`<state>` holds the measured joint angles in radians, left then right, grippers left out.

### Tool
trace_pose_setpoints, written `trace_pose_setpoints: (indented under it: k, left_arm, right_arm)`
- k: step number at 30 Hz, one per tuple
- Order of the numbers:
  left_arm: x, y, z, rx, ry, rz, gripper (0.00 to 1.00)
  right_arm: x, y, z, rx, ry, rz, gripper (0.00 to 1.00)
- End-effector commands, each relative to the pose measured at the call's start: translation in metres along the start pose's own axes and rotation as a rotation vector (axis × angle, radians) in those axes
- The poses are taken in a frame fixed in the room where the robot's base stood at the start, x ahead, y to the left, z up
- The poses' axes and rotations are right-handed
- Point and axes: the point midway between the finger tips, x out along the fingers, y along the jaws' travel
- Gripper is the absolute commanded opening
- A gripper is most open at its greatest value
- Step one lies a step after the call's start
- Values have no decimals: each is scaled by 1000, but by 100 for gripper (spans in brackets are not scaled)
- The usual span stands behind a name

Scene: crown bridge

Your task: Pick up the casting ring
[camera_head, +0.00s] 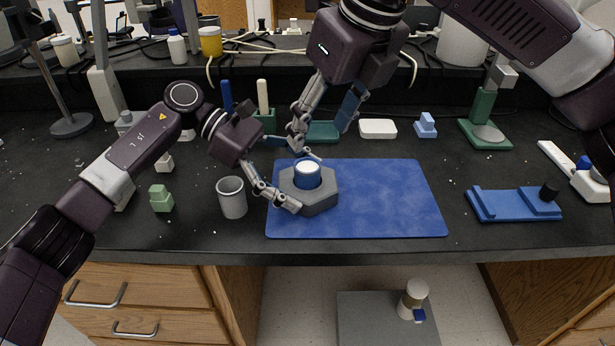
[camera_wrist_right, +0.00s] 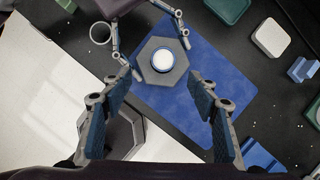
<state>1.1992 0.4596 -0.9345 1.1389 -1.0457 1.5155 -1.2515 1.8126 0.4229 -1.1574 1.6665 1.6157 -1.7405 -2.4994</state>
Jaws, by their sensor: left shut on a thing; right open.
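A grey hexagonal block (camera_head: 322,200) sits on the blue mat (camera_head: 390,200), with a blue cylinder with a white top (camera_head: 307,175) upright in its middle. In the right wrist view the block (camera_wrist_right: 155,77) and white top (camera_wrist_right: 163,60) show from above. A hollow grey cylinder (camera_head: 232,200) stands left of the mat; I cannot tell which of these is the casting ring. My left gripper (camera_head: 308,184) is shut on the hexagonal block, fingers on opposite sides. My right gripper (camera_head: 322,128) is open and empty above and behind the block.
The right half of the mat is clear. A blue stand (camera_head: 515,205) lies to the right. A white block (camera_head: 378,129) and green tray (camera_head: 323,132) are behind the mat. A small green block (camera_head: 160,199) stands at left. The bench's front edge is close.

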Motion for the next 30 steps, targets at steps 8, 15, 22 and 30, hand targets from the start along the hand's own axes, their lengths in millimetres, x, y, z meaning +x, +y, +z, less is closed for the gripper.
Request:
trace_pose_setpoints:
  k: [8,15,22,30]
  left_arm:
    - [0,-1,0,0,0,-2,70]
    - [0,-1,0,0,0,-2,70]
    - [0,-1,0,0,0,-3,70]
    - [0,-1,0,0,1,-3,70]
  right_arm:
    - [45,-2,1,3,-3,-5,54]
    - [66,-2,1,3,-4,-4,54]
    - [97,-8,-2,4,-1,-5,54]
    - [116,-7,0,4,-5,-4,54]
